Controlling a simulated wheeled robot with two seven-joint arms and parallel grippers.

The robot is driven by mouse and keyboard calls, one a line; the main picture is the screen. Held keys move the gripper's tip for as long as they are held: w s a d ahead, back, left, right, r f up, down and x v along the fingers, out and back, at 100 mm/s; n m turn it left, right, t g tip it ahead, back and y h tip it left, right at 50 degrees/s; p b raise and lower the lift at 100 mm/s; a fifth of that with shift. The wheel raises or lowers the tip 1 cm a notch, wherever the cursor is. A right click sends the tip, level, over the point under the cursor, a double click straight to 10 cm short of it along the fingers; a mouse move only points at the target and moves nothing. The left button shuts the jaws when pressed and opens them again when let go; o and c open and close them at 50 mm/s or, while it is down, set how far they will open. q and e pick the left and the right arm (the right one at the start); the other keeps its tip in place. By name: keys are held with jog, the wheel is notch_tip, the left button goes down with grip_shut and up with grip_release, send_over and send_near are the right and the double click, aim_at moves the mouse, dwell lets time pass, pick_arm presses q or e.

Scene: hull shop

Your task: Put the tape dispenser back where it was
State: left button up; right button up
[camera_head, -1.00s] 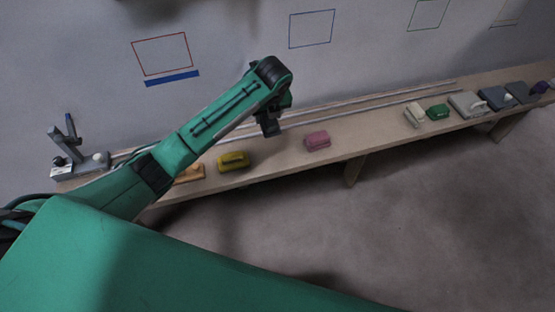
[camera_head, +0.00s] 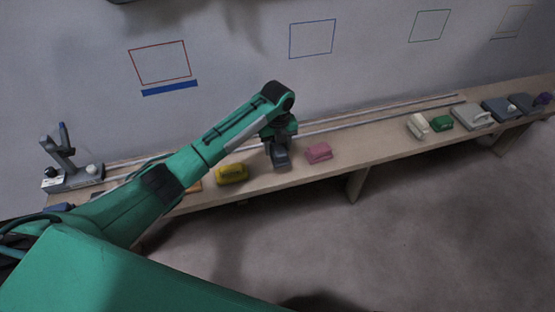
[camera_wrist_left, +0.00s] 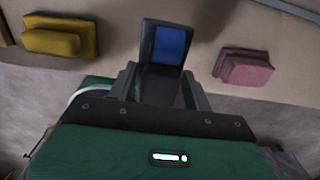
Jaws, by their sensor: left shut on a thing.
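My left gripper (camera_head: 280,143) is shut on a dark grey block-like thing (camera_head: 281,159), over the shelf between a yellow block (camera_head: 232,174) and a pink block (camera_head: 318,152). In the left wrist view, the gripper (camera_wrist_left: 160,85) has the held thing (camera_wrist_left: 168,45) between its fingers, and a blue face shows on it. It may be the tape dispenser, but its shape is partly hidden. I cannot tell whether it touches the shelf. My right gripper is not in view.
The long wooden shelf (camera_head: 370,137) runs along the wall, with rails at its back. A grey stand (camera_head: 72,178) is at the left end. White (camera_head: 418,125), green (camera_head: 441,123) and grey (camera_head: 473,118) items sit to the right. Bare shelf lies right of the pink block.

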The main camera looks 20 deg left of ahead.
pick_arm(q)
notch_tip(320, 180, down, 6)
jog(key=shift+f, duration=0.2)
jog(key=o, duration=0.9)
jog(key=shift+f, duration=0.1)
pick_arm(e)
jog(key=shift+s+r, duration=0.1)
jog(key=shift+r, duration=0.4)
